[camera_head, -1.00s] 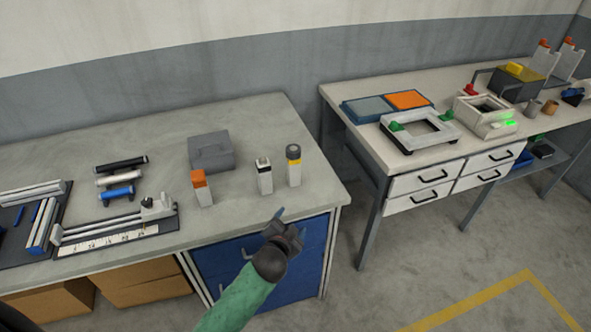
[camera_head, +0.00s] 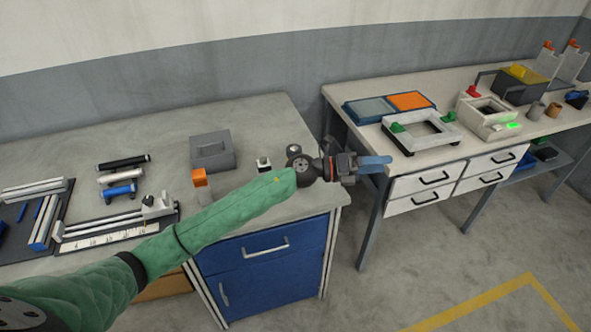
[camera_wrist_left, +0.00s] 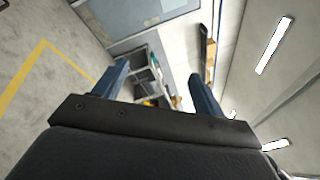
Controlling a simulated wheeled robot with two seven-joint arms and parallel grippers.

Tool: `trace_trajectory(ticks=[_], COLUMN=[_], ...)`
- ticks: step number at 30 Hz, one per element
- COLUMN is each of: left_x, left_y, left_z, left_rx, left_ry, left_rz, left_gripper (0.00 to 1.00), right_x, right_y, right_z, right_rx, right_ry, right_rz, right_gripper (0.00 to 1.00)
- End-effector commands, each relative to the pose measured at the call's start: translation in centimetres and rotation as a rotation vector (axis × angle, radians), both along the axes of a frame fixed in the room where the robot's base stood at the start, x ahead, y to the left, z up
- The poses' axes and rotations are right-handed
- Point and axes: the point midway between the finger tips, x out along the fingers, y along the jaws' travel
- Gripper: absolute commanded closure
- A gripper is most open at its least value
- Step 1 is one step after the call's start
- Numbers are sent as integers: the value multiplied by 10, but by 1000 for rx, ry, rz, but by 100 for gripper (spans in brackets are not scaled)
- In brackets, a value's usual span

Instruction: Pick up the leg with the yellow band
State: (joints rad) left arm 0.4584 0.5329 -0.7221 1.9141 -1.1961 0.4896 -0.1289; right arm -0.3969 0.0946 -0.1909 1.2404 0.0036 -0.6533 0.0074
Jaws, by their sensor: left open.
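The leg with the yellow band is mostly or wholly hidden behind my left arm in the head view. A dark round shape shows above my wrist where its top stood, but I cannot tell if it is the leg. My left gripper (camera_head: 378,163) is open, past the right edge of the left bench, with its blue fingers pointing right. The left wrist view shows the two fingers (camera_wrist_left: 158,70) apart with nothing between them. A leg with a black band (camera_head: 263,163) stands partly hidden behind my sleeve. A leg with an orange top (camera_head: 200,179) stands further left.
A grey box (camera_head: 212,151) sits behind the legs. Dark, white and blue rollers (camera_head: 118,190) and a ruler fixture (camera_head: 112,236) lie to the left. The right bench holds a white frame (camera_head: 400,138) and an orange-and-grey tray (camera_head: 365,110). A floor gap separates the benches.

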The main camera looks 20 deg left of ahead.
Motion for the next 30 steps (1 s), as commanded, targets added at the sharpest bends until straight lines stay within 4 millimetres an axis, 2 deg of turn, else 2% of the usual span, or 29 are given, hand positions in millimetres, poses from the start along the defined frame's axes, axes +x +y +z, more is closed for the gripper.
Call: trace_trajectory(ticks=[5,8,11,17,21,24,27,30], left_x=[8,17,29,61,83,94,100,103], left_y=[10,27,53,128,190,225,248,260], left_z=[-16,-30,-42,-52,-46,-38,-32,-28], left_rx=[309,493,681,1074,1325,1456,1539,1583], left_ry=[-158,-224,-274,-319,-302,-279,-257,-244], left_rz=[-157,-234,-301,-401,-445,-460,-467,-472], left_gripper=[30,30,30,30,30,30,30,30], right_x=[-2,-3,-3,-2,-1,-1,-1,-1], right_y=[-6,-4,0,6,9,9,8,6], right_z=[-2,-3,-3,-2,-2,-2,-2,-2], right_rx=[-6,-4,-1,6,9,9,9,6], right_ry=[4,5,4,1,0,0,0,0], right_rz=[1,0,-1,-3,-3,-3,-3,-2], right_gripper=[38,38,38,38,38,38,38,38])
